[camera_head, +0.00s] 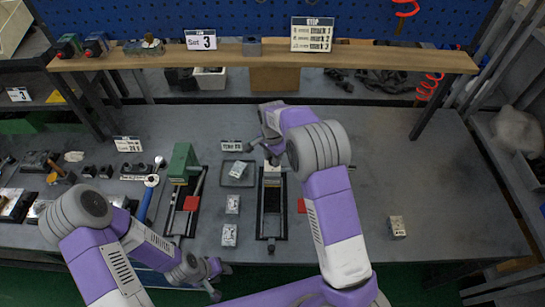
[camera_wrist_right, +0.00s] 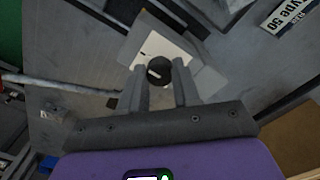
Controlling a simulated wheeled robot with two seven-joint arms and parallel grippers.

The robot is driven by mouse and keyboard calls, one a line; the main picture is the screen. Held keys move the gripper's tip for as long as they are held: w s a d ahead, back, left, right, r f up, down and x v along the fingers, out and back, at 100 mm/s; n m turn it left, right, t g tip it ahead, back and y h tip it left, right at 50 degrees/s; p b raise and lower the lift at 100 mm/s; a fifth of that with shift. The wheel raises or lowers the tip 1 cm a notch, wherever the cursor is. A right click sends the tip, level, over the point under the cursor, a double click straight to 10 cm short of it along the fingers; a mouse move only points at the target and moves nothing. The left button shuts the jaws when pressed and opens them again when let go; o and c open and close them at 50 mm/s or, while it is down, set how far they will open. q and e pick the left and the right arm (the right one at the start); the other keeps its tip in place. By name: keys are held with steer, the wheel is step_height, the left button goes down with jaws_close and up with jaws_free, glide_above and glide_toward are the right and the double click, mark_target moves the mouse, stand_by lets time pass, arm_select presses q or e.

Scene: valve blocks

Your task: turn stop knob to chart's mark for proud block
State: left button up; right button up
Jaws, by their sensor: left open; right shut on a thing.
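The stop knob (camera_wrist_right: 158,71) is a dark round knob with a pale mark, on a white dial plate (camera_wrist_right: 178,47) in the right wrist view. My right gripper (camera_wrist_right: 161,80) is shut on it, one finger on each side. In the head view my right gripper (camera_head: 271,156) is at the far end of the black rail fixture (camera_head: 271,205), and my arm hides the knob. The STOP chart (camera_head: 312,34) stands on the shelf; its rows are too small to read. Small labelled blocks (camera_head: 232,204) (camera_head: 229,235) lie left of the rail. My left gripper (camera_head: 214,280) is open and empty at the front edge.
Another block (camera_head: 238,169) lies in a grey tray (camera_head: 237,180), and one (camera_head: 396,227) lies alone at right. A green press-like fixture (camera_head: 183,163) stands left of the tray. A "Set 3" sign (camera_head: 200,39) is on the shelf. The bench's right side is mostly clear.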

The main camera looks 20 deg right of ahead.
stand_by(0.3)
steer(key=o, duration=1.1)
steer(key=shift+c, duration=0.2)
step_height(320, 180, up, 8)
steer(key=shift+f, duration=0.15)
